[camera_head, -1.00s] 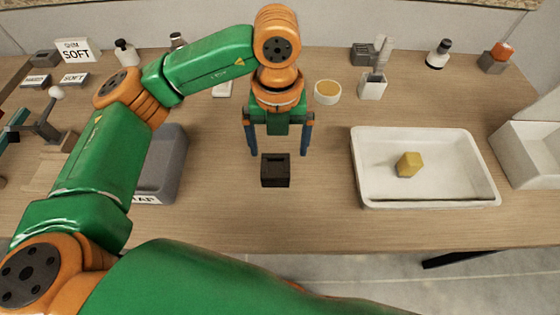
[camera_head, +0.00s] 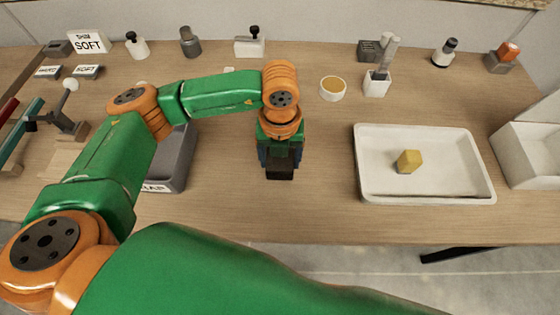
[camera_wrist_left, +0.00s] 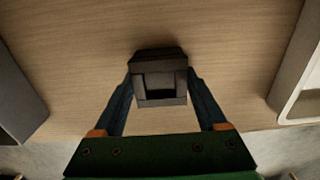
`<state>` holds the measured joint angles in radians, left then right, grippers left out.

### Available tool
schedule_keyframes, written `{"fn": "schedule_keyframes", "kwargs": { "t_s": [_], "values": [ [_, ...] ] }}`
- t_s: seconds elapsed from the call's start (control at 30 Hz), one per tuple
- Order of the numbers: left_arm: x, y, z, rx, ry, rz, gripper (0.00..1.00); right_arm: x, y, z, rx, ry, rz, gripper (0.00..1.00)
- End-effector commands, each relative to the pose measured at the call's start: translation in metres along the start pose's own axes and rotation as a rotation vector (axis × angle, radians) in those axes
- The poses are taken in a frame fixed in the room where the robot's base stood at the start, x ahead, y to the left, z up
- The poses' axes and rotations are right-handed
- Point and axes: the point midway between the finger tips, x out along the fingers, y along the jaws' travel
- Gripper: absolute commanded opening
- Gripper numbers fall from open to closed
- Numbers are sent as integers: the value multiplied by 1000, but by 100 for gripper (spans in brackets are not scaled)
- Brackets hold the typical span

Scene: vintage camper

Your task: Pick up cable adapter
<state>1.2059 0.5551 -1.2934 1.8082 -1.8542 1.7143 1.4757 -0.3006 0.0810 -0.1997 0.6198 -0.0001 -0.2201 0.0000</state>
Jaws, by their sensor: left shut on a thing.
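The cable adapter (camera_head: 280,175) is a small black block on the wooden table, in the middle of the head view. My left gripper (camera_head: 279,160) comes down on it from above and hides its upper part. In the left wrist view the adapter (camera_wrist_left: 160,77) shows a square recess, and the two blue fingers of my left gripper (camera_wrist_left: 160,90) press against its left and right sides. The gripper is shut on it. I cannot tell whether it is clear of the table. My right gripper is not in view.
A white tray (camera_head: 370,190) with a yellow block (camera_head: 409,161) stands to the right. A grey bin (camera_head: 181,165) is to the left, partly behind my left arm. A small bowl (camera_head: 333,88) and a white holder (camera_head: 377,84) stand farther back. The table between adapter and tray is clear.

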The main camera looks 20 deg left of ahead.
Motion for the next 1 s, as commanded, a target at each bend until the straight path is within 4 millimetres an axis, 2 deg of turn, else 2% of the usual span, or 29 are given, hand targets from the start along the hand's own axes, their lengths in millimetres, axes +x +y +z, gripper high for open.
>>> {"fn": "schedule_keyframes", "kwargs": {
  "t_s": [0.3, 0.5, 0.57, 0.73, 0.9, 1.0],
  "values": [
    [-4, -1, 0, 0, -1, -2, 2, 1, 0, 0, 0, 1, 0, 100],
    [-33, -3, 1, 2, -4, -2, 2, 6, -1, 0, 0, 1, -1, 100],
    [-45, -15, 4, 2, -6, -3, 2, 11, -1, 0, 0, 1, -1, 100],
    [-93, -56, 10, 1, -5, -2, 2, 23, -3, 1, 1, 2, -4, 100],
    [-114, -99, 18, 2, -3, 2, 2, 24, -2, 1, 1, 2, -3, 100],
    [-123, -116, 22, 1, -3, 1, 2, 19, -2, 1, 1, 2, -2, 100]
  ]
}}
